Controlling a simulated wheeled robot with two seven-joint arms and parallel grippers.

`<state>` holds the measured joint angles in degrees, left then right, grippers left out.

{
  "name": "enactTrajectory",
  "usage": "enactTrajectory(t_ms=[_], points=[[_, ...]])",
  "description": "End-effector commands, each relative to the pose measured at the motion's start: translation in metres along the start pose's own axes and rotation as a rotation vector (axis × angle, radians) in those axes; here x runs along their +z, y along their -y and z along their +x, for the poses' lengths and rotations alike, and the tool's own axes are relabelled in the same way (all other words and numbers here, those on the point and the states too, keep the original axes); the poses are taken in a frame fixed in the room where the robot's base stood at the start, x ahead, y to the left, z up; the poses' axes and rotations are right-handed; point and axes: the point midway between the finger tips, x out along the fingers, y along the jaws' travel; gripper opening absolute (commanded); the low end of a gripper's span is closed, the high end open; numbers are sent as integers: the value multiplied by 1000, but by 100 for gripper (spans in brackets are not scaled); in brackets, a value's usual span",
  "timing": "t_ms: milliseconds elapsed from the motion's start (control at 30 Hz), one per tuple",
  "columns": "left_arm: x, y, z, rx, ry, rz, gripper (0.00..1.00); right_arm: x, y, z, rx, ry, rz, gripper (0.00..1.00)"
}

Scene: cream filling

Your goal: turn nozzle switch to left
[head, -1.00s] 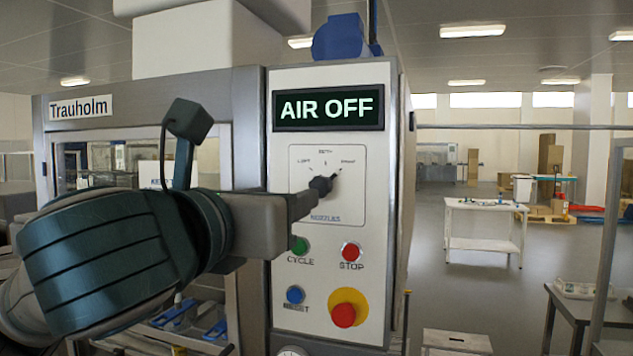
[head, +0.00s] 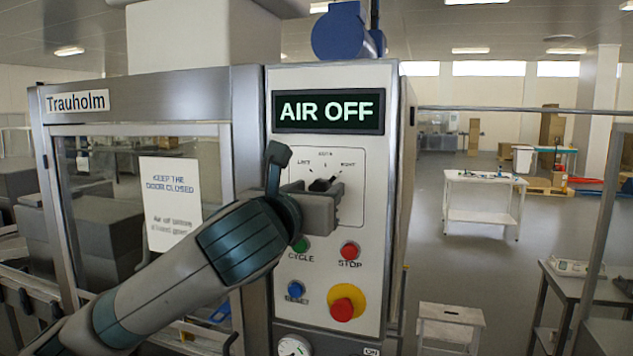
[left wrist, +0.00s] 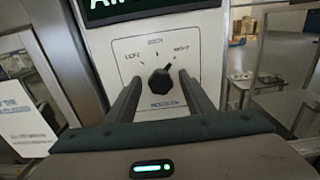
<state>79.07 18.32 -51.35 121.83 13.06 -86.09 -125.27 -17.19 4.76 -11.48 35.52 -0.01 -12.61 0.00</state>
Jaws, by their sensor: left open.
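The nozzle switch (head: 322,185) is a black knob on a white dial plate marked LEFT, BOTH and RIGHT. In the left wrist view the knob (left wrist: 161,82) has its pointer toward the upper right, at the RIGHT mark. My left gripper (head: 331,192) is in front of the dial plate and hides part of the knob in the head view. In the left wrist view its two fingers (left wrist: 160,92) are apart, one on each side of the knob, with a gap showing on both sides. I cannot tell how deep they reach. My right gripper is not in view.
The display (head: 328,111) above the dial reads AIR OFF. Below are a green CYCLE button (head: 301,245), a red STOP button (head: 349,250), a blue RESET button (head: 296,290) and a red emergency button (head: 343,308) on yellow. A glazed machine door (head: 125,200) stands left.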

Motion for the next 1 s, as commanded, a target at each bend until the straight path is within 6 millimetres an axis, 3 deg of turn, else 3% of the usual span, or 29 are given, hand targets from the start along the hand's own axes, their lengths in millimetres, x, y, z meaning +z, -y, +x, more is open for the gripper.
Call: enactTrajectory(t_ms=[333, 500, 533, 1000], points=[[0, 0, 3, 0, 0, 0, 48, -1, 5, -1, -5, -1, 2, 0], [0, 0, 3, 0, 0, 0, 10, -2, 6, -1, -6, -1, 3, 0], [0, 0, 3, 0, 0, 0, 7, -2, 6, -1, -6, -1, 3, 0], [-1, 0, 3, 0, 1, -65, 7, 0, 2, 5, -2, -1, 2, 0]])
